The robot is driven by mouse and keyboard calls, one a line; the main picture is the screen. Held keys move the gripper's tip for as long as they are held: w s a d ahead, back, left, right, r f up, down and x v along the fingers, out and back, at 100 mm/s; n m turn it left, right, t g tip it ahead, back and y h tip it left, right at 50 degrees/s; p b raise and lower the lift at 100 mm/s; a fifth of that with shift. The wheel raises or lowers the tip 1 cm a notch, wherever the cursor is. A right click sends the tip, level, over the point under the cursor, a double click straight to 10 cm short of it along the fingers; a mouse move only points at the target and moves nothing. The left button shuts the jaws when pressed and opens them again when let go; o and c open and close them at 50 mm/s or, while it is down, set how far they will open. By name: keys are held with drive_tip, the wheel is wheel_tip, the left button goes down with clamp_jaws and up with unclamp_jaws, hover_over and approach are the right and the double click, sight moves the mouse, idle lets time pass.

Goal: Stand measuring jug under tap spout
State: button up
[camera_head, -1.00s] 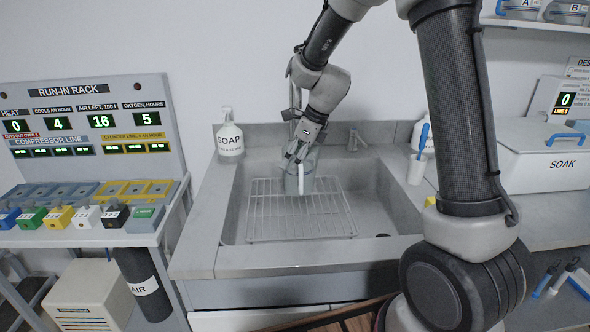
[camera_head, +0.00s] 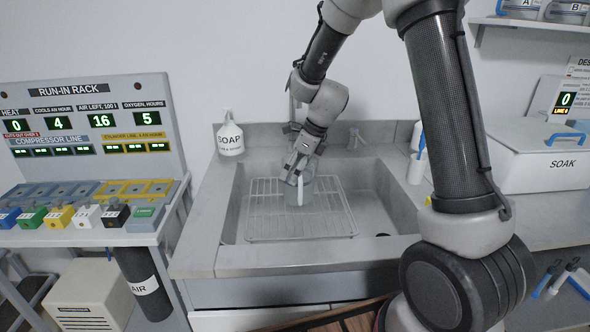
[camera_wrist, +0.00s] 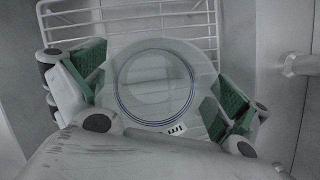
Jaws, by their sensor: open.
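The measuring jug (camera_head: 307,192), clear and greyish with a pale upright strip, appears to stand upright on the wire rack in the sink. The wrist view looks down into its round mouth (camera_wrist: 152,82). My gripper (camera_head: 298,172) is at the jug's top. Its green-padded fingers (camera_wrist: 160,88) are open, one on each side of the jug; I cannot tell whether they touch it. A thin vertical pipe (camera_head: 291,103), perhaps the tap, shows behind my arm. Its spout is hidden, so I cannot tell whether the jug is under it.
The wire rack (camera_head: 335,222) lies in the grey sink (camera_head: 385,208). A soap bottle (camera_head: 230,138) stands at the back left rim. A small metal fitting (camera_head: 356,138) is on the back rim. A white SOAK box (camera_head: 535,160) stands at right, the run-in rack (camera_head: 90,125) at left.

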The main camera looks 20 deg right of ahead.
drive_tip(key=v, duration=0.3)
drive_tip(key=shift+r, duration=0.2)
drive_tip(key=s+d, duration=0.7)
drive_tip(key=d, duration=0.3)
drive_tip(key=s+d+r+n+h, duration=0.1)
drive_tip(key=s+r+n, duration=0.4)
drive_tip(key=s+n, duration=0.3)
drive_tip(key=s+d+r+n+t+h, duration=0.1)
drive_tip(key=s+d+r+n, duration=0.1)
drive_tip(key=s+r+n, duration=0.3)
drive_tip(key=s+d+r+n+h, duration=0.1)
drive_tip(key=s+r+n, duration=0.4)
drive_tip(key=s+n, duration=0.5)
drive_tip(key=shift+s+d+n+t+h, duration=0.3)
drive_tip(key=shift+d+n+t, duration=0.1)
drive_tip(key=shift+n, duration=0.5)
